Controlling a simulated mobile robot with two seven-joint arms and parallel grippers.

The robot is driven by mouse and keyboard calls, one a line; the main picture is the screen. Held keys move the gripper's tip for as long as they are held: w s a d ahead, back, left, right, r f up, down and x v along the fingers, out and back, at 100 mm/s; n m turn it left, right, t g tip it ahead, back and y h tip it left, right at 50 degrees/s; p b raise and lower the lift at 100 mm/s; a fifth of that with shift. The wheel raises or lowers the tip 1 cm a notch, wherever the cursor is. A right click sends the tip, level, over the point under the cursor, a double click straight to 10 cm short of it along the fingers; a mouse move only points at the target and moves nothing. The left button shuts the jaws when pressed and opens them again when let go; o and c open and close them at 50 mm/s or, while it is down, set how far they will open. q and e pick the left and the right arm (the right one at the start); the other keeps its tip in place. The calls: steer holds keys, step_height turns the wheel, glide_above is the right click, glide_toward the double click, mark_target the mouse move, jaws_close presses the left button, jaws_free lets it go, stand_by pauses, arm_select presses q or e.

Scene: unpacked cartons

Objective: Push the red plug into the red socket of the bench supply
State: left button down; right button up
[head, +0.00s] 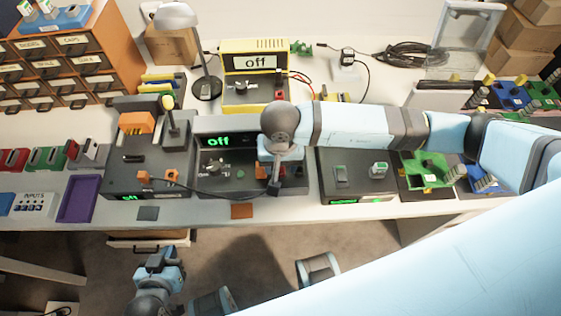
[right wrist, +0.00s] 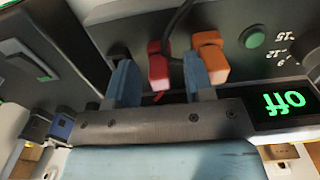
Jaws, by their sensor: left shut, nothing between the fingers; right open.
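The dark bench supply (head: 240,183) with a green "off" display stands in the middle of the bench, and its panel also shows in the right wrist view (right wrist: 275,72). My right gripper (right wrist: 160,82) is open at this panel, its two blue fingers on either side of the red plug (right wrist: 159,72), with visible gaps. A black cable runs up by the plug. The plug is at the panel; its seating depth cannot be told, and the red socket is not clearly visible. In the head view my right gripper (head: 274,185) hides this spot. My left gripper (head: 163,258) is shut and empty before the bench.
An orange plug (right wrist: 210,55) sits close beside the right finger, with a green button (right wrist: 255,38) beyond. A black cable (head: 215,194) crosses the supply's front. A yellow supply (head: 255,92) reading "off" and a lamp (head: 205,80) stand behind. A purple tray (head: 79,199) lies left.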

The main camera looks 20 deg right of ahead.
arm_select(q)
steer(key=shift+f, duration=0.1)
steer(key=shift+w+d+r, duration=0.1)
steer(key=shift+d+r, duration=0.1)
steer(key=shift+r, duration=0.2)
arm_select(e)
step_height(320, 180, up, 14)
steer(key=shift+f, duration=0.1)
